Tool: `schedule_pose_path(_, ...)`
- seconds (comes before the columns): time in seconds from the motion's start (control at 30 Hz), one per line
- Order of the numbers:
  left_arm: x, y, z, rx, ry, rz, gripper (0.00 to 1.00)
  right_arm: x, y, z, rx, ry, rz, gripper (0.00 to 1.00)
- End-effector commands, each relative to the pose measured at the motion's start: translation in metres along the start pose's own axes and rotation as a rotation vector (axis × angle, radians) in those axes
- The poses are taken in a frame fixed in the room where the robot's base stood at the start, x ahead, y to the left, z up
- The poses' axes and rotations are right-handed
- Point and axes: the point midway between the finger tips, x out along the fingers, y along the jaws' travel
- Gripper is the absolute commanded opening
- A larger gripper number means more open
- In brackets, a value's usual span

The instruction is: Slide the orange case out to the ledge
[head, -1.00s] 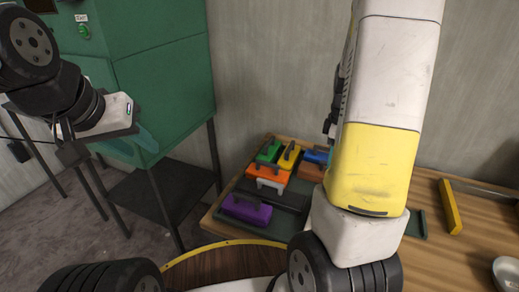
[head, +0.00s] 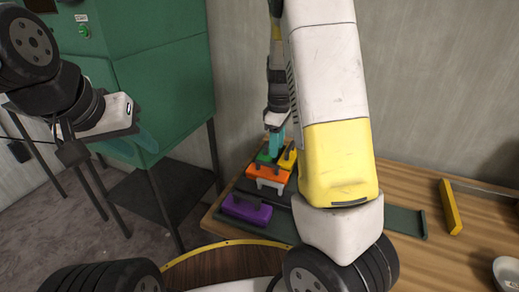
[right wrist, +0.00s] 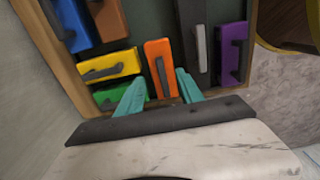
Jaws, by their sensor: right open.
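The orange case (head: 265,174), a block with a dark handle, lies in a dark wood-edged tray (head: 211,222) among other cases. It also shows upright in the middle of the right wrist view (right wrist: 151,50). My right gripper (head: 275,142) is above the tray's far end in the head view. In the right wrist view, its teal fingers (right wrist: 160,90) are open, one on either side of the orange case's near end; contact cannot be told. My left gripper (head: 135,145) is open and empty before the green cabinet, far from the tray. I cannot single out the ledge.
A green case (right wrist: 120,94) and a yellow case (right wrist: 105,65) lie left of the orange one in the wrist view, with blue (right wrist: 72,25) and brown (right wrist: 108,20) ones beyond. A grey bar (right wrist: 201,48) and purple case (right wrist: 232,50) lie right. A bowl (head: 507,272) stands far right.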

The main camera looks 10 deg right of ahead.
Motion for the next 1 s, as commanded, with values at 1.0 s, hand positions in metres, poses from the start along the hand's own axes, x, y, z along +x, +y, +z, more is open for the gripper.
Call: schedule_pose_path(1.0,0.000,0.000,0.000,0.000,0.000,0.000,0.36,0.075,0.000,-0.031,0.000,-0.001,-0.001,0.44)
